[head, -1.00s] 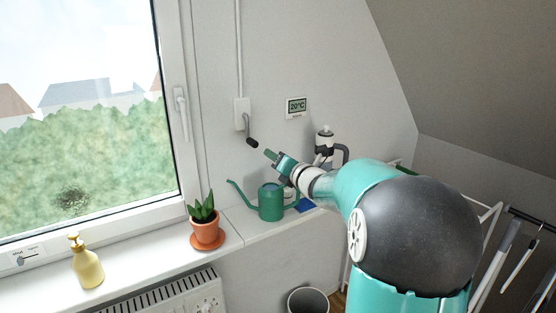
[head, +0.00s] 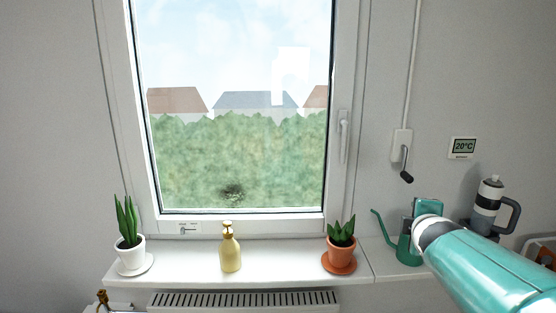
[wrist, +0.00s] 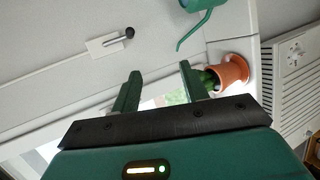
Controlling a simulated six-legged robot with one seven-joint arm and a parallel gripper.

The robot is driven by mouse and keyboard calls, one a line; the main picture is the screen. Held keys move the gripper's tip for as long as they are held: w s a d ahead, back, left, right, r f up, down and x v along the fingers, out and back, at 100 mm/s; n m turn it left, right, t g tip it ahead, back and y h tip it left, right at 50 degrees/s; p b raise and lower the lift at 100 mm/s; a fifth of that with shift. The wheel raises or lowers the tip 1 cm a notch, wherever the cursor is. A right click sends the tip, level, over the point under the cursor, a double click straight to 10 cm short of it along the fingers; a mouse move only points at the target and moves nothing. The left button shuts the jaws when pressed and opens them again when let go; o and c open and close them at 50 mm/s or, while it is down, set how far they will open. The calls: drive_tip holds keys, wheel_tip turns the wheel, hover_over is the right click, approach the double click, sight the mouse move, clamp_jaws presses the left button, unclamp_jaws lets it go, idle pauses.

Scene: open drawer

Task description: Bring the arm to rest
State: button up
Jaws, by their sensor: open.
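My gripper (wrist: 160,78) is open in the wrist view, with two green fingers apart and nothing between them. In the head view my teal arm comes in from the lower right, and its end is near the green watering can (head: 403,249). My gripper's fingers cannot be made out clearly there. In the wrist view the terracotta pot (wrist: 233,69) with its plant shows just beyond the right finger, and part of the watering can (wrist: 197,6) is at the top edge.
The sill also holds a yellow soap bottle (head: 230,251), a white-potted plant (head: 129,249) and a grey flask (head: 488,205). A radiator (head: 240,302) is below.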

drive_tip(key=s+a+f+m+g+y, duration=0.1)
drive_tip(key=s+a+f+m+g, duration=0.1)
drive_tip(key=s+a+m, duration=0.3)
drive_tip(key=s+a+f+m+g+y, duration=0.1)
drive_tip(key=s+a+f+m+g, duration=0.2)
drive_tip(key=s, duration=0.8)
drive_tip(key=s+a+f+m+g+y, duration=0.2)
drive_tip(key=s+a+f+m, duration=0.2)
drive_tip(key=s+a+m, duration=0.2)
drive_tip(key=s+a, duration=0.2)
drive_tip(key=s, duration=0.1)
drive_tip(key=shift+f+m+g, duration=0.3)
drive_tip(key=shift+f+g, duration=0.05)
drive_tip(key=shift+g, duration=0.05)
drive_tip(key=shift+d, duration=0.1)
